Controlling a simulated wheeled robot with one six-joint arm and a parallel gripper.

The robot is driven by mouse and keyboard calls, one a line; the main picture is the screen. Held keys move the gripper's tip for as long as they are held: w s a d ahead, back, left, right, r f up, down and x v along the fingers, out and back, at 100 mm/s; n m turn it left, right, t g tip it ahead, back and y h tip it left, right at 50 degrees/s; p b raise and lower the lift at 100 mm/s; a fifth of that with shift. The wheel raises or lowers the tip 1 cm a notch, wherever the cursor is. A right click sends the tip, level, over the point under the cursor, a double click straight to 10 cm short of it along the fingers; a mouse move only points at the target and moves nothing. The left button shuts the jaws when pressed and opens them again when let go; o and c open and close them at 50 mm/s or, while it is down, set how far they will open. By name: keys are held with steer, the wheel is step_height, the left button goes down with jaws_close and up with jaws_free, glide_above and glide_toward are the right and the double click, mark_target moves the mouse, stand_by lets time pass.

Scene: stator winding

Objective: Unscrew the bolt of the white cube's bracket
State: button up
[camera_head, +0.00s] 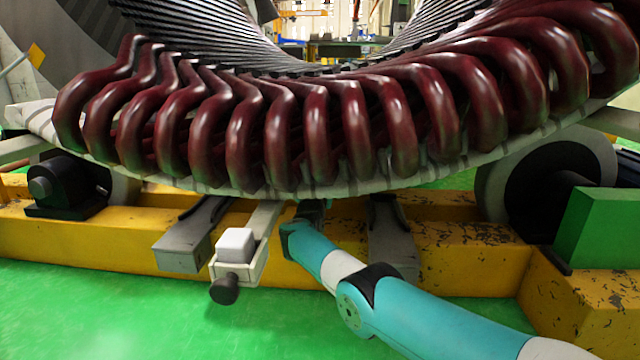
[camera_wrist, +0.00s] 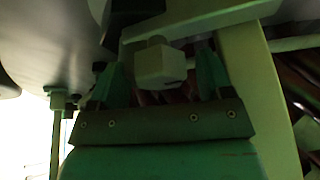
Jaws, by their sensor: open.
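The white cube (camera_head: 236,244) sits on a pale bracket (camera_head: 252,268) at the front of the yellow frame. A dark round knob sticks out of the bracket's front. My teal arm reaches under the stator to the right of the bracket, and its gripper end is hidden in the head view. In the wrist view my gripper (camera_wrist: 160,68) is open, its two green fingers apart. A pale hex-headed bolt (camera_wrist: 158,65) shows between the fingers, below a pale bar (camera_wrist: 205,22). Contact with the fingers cannot be told. Whether this bar belongs to the cube's bracket is unclear.
The stator's dark red coils (camera_head: 320,120) hang low over my arm. The yellow frame (camera_head: 90,238) and two grey bars (camera_head: 182,248) flank the space. In the wrist view another bolt (camera_wrist: 58,102) hangs at left. Green floor in front is clear.

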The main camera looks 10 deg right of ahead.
steer(key=shift+c, duration=0.5)
steer(key=shift+d+r, duration=0.1)
steer(key=c, duration=0.8)
steer(key=n+p, duration=0.1)
steer(key=p, duration=0.1)
steer(key=shift+r+p, duration=0.25)
steer(key=shift+p, duration=0.05)
steer(key=n+y+p, duration=0.1)
steer(key=p, duration=0.1)
steer(key=shift+r+n+t+p, duration=0.15)
steer(key=shift+n+t+p, duration=0.15)
steer(key=shift+n+p, duration=0.1)
steer(key=n+y+p, duration=0.2)
steer(key=n, duration=0.1)
steer(key=shift+f+p, duration=0.2)
steer(key=shift+p, duration=0.2)
steer(key=shift+f+n+y+p, duration=0.15)
steer(key=shift+n+y+p, duration=0.7)
steer(key=shift+n, duration=0.75)
steer(key=shift+t, duration=0.3)
